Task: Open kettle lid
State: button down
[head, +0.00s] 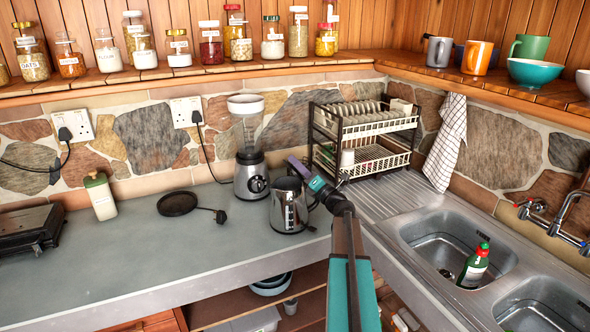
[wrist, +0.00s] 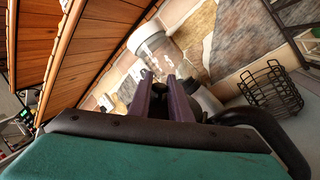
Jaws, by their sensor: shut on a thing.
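The kettle (head: 288,208) is silver with a black handle and stands upright on the grey counter, beside the blender. My gripper (head: 294,164) reaches in from the right, with its purple fingers at the top of the kettle. In the wrist view, my gripper (wrist: 166,84) is shut on the dark kettle lid between its fingers. The lid is mostly hidden by the fingers, and its angle is hard to tell. The kettle's black handle (wrist: 262,121) curves out to the right in the wrist view.
The blender (head: 250,178) stands close to the left of the kettle. A black kettle base (head: 177,203) with a plug lies farther left. A dish rack (head: 365,145) is behind to the right, and a sink (head: 452,245) is at right.

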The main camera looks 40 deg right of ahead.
jog(key=m, duration=0.1)
jog(key=d+m+h, duration=0.1)
jog(key=m+h, duration=0.1)
jog(key=shift+s+d+r+m+t, duration=0.1)
jog(key=shift+d+r+m+t, duration=0.15)
jog(key=shift+m+t, duration=0.15)
jog(key=shift+s+d+m+h+b, duration=0.15)
jog(key=shift+d+m+h, duration=0.25)
jog(key=shift+m, duration=0.45)
jog(key=shift+d+m+h+b, duration=0.1)
jog(key=shift+d+m+h, duration=0.15)
jog(key=shift+m+h, duration=0.45)
jog(key=shift+s+d+m+h+b, duration=0.15)
jog(key=shift+d+m+h, duration=0.2)
jog(key=shift+m, duration=0.6)
jog(key=shift+w, duration=0.1)
jog(key=c, duration=1.7)
grip_release()
jog(key=shift+o, duration=0.2)
jog(key=shift+f, duration=0.15)
